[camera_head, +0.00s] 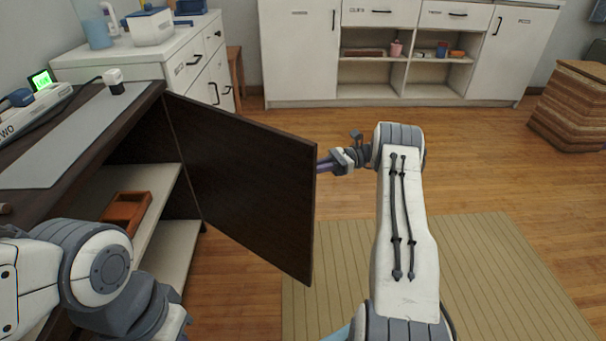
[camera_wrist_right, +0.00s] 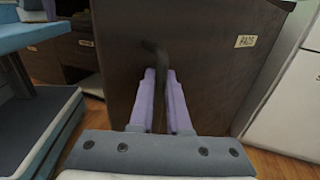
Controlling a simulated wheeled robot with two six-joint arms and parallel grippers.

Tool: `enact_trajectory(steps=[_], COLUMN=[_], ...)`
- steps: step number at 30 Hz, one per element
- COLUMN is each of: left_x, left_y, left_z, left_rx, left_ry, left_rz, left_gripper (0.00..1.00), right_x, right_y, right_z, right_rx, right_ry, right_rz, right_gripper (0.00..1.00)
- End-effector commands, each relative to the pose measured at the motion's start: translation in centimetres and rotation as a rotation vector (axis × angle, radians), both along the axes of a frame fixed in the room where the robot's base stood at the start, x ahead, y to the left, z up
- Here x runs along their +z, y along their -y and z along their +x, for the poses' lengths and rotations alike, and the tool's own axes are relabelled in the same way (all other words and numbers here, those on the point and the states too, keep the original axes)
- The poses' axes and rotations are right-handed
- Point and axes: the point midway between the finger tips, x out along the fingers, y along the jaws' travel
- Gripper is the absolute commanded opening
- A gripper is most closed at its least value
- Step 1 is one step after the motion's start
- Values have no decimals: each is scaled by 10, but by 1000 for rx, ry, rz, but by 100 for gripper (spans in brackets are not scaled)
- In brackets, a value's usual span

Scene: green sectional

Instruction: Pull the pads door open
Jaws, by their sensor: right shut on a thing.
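The dark brown pads door (camera_head: 245,185) stands swung well out from its cabinet in the head view, and the shelves behind it show. In the right wrist view the door's outer face (camera_wrist_right: 205,60) carries a small label reading PADS (camera_wrist_right: 246,41) and a dark curved handle (camera_wrist_right: 159,62). My right gripper (camera_wrist_right: 160,85) is shut on that handle, with a purple finger on each side. In the head view my right gripper (camera_head: 325,164) is at the door's outer edge, its tips partly hidden behind the door. My left arm is at the lower left; its gripper is not in view.
The open cabinet has pale shelves (camera_head: 150,190) with an orange-brown tray (camera_head: 126,211) on one. White cabinets (camera_head: 300,60) stand at the back.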

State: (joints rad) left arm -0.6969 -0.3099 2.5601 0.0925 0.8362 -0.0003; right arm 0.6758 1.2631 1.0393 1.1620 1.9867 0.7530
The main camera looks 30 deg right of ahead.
Motion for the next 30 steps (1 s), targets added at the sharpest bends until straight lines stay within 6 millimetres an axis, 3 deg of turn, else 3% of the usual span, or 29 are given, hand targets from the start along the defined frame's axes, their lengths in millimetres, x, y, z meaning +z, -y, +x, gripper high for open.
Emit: enact_trajectory(steps=[13,14,15,25,30], left_x=[0,0,0,2,19], left_y=[0,0,0,0,0], left_z=[0,0,0,0,0], left_rx=[0,0,0,0,0], left_ry=[0,0,0,0,0], left_rz=[0,0,0,0,0], left_gripper=[0,0,0,0,0], right_x=[-1,-1,-1,2,20], right_y=[0,0,0,0,-3], right_z=[-1,-1,0,1,2], right_rx=[8,8,8,6,10], right_ry=[-7,-7,-6,-2,-2], right_rz=[3,3,3,1,1], right_gripper=[0,26,27,27,27])
